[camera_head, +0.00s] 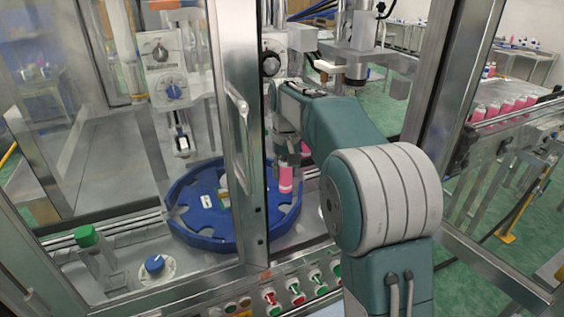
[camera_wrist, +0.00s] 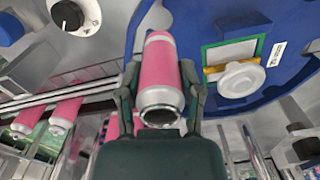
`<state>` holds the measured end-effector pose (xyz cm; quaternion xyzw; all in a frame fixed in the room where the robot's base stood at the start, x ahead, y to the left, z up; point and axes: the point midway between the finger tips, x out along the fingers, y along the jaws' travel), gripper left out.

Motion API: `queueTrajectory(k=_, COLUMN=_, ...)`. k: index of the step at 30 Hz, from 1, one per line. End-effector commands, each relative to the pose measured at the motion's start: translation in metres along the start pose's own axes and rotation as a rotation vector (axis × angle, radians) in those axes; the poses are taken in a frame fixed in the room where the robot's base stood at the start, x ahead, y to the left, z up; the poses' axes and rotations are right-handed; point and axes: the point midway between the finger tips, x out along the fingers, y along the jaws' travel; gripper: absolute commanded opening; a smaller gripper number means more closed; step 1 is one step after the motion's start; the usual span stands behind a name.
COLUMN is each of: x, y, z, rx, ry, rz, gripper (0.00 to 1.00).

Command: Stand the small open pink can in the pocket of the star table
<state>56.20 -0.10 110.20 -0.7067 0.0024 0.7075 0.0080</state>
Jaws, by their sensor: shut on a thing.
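The small pink can (camera_head: 286,180) is held upright by my gripper (camera_head: 286,157) at the right edge of the blue star table (camera_head: 185,222). In the wrist view my gripper (camera_wrist: 160,82) has one finger on each side of the can (camera_wrist: 158,66). The can's open, silver-rimmed end faces the camera there. Its far end is by a rounded notch in the rim of the star table (camera_wrist: 210,22). I cannot tell whether its base stands in that pocket or hangs above it. The door post hides part of the table in the head view.
A metal door frame (camera_head: 240,130) stands left of my arm. A row of pink cans (camera_head: 508,107) stands on a conveyor at right. Several buttons (camera_head: 297,290) line the front panel.

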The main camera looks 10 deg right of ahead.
Motion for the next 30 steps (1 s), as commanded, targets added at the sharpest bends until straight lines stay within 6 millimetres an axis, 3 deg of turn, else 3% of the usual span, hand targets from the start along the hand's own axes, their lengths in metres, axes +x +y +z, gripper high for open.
queueTrajectory(k=18, x=0.034, y=0.000, z=-0.001, rx=0.000, ry=-0.002, rz=0.000, gripper=0.15)
queueTrajectory(k=30, x=0.037, y=0.000, z=-0.001, rx=0.000, ry=-0.001, rz=0.000, gripper=0.15)
